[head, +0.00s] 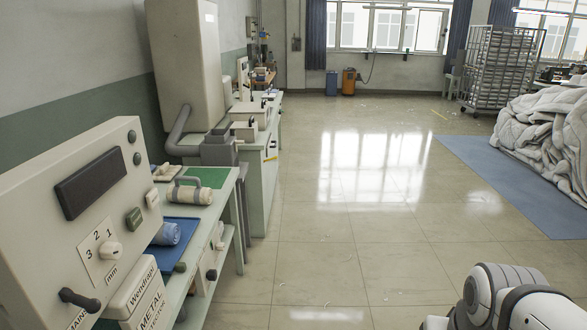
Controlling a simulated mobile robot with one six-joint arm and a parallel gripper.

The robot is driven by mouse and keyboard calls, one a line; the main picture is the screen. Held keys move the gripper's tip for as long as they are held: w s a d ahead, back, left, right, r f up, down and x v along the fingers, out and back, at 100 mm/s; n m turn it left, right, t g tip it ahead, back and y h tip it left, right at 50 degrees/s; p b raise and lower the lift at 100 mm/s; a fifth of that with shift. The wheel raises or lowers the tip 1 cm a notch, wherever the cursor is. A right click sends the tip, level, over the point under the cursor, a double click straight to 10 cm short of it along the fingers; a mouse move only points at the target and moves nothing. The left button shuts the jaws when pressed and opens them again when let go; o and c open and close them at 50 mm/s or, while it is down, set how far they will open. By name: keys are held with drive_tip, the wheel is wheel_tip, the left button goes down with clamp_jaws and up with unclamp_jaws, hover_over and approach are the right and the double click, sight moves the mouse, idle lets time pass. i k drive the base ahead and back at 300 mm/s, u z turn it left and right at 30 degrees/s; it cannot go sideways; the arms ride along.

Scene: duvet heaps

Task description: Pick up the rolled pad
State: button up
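A small blue roll (167,234) that looks like the rolled pad lies on a blue mat (178,246) on the bench at the left. It is partly hidden behind the large metal detector in front. A beige cylinder with a grey handle (190,194) lies behind it on the same bench; I cannot tell exactly what it is. My white and grey arm shows at the bottom right, far from the bench. My gripper is not in view.
The metal detector housing (60,200) fills the left foreground beside the bench (232,182). The tiled floor (330,230) is open in the middle. Heaped pale duvets (550,130) lie on a blue floor mat (500,185) at the right, with a wire trolley (502,68) behind.

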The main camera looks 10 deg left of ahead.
sight(197, 196)
drive_tip(key=u, duration=0.05)
drive_tip(key=i, duration=1.55)
drive_tip(key=u, duration=0.6)
drive_tip(key=i, duration=1.3)
drive_tip(key=u, duration=1.7)
drive_tip(key=i, duration=1.1)
drive_tip(key=u, duration=0.45)
